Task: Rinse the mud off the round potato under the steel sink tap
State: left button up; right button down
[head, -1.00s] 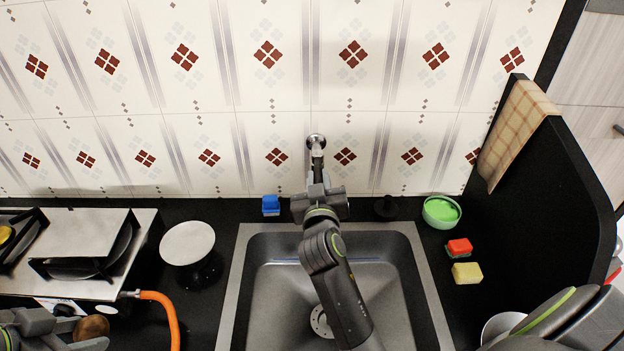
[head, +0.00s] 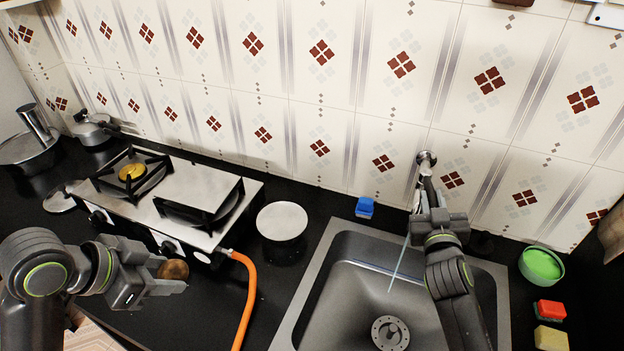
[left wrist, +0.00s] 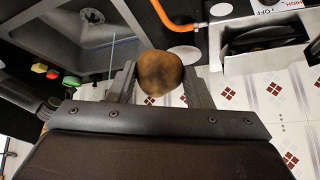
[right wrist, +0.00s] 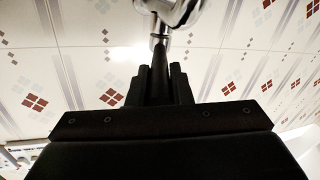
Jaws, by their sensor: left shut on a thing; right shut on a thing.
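The round potato (head: 173,270) is brown with darker patches. My left gripper (head: 168,284) is shut on it, left of the sink and in front of the stove; the left wrist view shows the potato (left wrist: 160,73) between the two fingers. The steel tap (head: 426,170) is on the tiled wall above the sink (head: 330,285). My right gripper (head: 428,205) is shut on the tap's handle, which is mostly hidden by the fingers; the tap also shows in the right wrist view (right wrist: 170,12). A thin stream of water (head: 399,262) falls into the sink, away from the potato.
A stove (head: 215,205) with an orange hose (head: 246,300) stands left of the sink. A white round plate (head: 282,220) sits between them. A blue item (head: 365,207) is behind the sink; a green bowl (head: 541,265) and sponges (head: 549,308) lie at its right.

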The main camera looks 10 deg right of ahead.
pick_arm(q)
jog(key=shift+w, duration=0.1)
pick_arm(e)
jog(key=c, duration=1.3)
grip_release()
jog(key=shift+w+f, duration=0.1)
pick_arm(q)
notch_tip(320, 180, down, 2)
jog(key=shift+f+b, duration=0.1)
jog(key=shift+b, duration=1)
pick_arm(e)
jog(key=v, duration=1.2)
